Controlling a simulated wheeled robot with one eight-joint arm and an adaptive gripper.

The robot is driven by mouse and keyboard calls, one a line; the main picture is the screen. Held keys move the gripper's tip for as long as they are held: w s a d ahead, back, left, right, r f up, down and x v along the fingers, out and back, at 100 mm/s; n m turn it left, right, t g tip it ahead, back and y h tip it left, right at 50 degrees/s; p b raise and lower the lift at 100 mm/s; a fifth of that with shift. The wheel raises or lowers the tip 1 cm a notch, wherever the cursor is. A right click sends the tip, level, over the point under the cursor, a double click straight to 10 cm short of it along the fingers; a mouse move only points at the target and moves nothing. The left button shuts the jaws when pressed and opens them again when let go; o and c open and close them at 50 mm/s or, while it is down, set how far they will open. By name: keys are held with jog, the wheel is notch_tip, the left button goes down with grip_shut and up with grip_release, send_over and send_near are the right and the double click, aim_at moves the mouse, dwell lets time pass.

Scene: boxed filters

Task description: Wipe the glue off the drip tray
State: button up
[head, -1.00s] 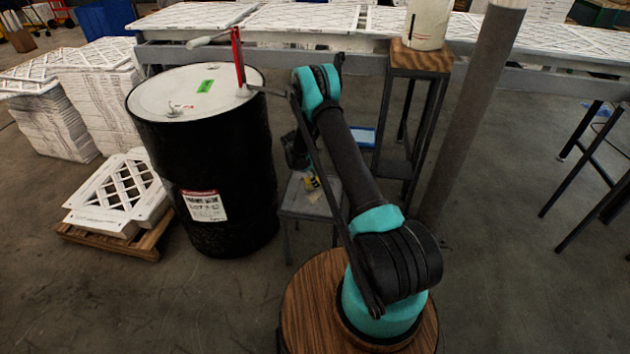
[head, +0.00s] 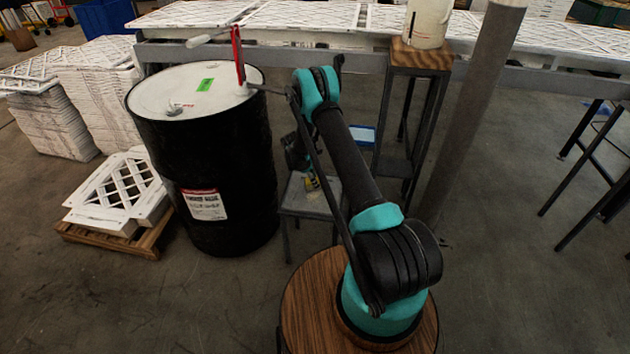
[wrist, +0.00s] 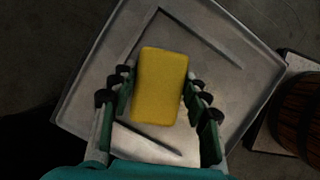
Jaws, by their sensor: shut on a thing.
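A yellow sponge (wrist: 160,85) is between the two fingers of my gripper (wrist: 160,112) in the wrist view. My gripper is shut on it. The sponge is over the grey metal drip tray (wrist: 240,75), which has a raised rim and dark straight marks. Whether the sponge touches the tray I cannot tell. In the head view the tray (head: 312,207) is on a low stand beside the black drum, and the sponge (head: 311,183) shows small above it. Glue on the tray is not clearly visible; the sponge and fingers hide part of the surface.
The black drum (head: 215,165) stands left of the tray, with a red-handled valve (head: 238,55) on top. A wood-topped stand (head: 420,58) with a white bucket (head: 428,22) is to the right. A filter-covered bench (head: 300,18) runs behind.

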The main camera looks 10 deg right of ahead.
jog(key=shift+f, duration=0.35)
jog(key=shift+s, duration=0.1)
jog(key=shift+s+a+r, duration=0.1)
jog(key=shift+s+a, duration=0.2)
jog(key=shift+s, duration=0.5)
jog(key=shift+s+a, duration=0.25)
jog(key=shift+s, duration=0.55)
jog(key=shift+s+a, duration=0.3)
jog(key=shift+s, duration=0.6)
jog(key=shift+s+a, duration=0.3)
jog(key=shift+s, duration=0.6)
jog(key=shift+s+a, duration=0.25)
jog(key=shift+s, duration=0.55)
jog(key=shift+s+a, duration=0.25)
jog(key=shift+s, duration=0.5)
jog(key=shift+w+d, duration=0.6)
jog(key=shift+w, duration=1.1)
jog(key=shift+w+d, duration=0.55)
jog(key=shift+w, duration=1.15)
jog(key=shift+w+d, duration=0.6)
jog(key=shift+w, duration=1.1)
jog(key=shift+s, duration=0.1)
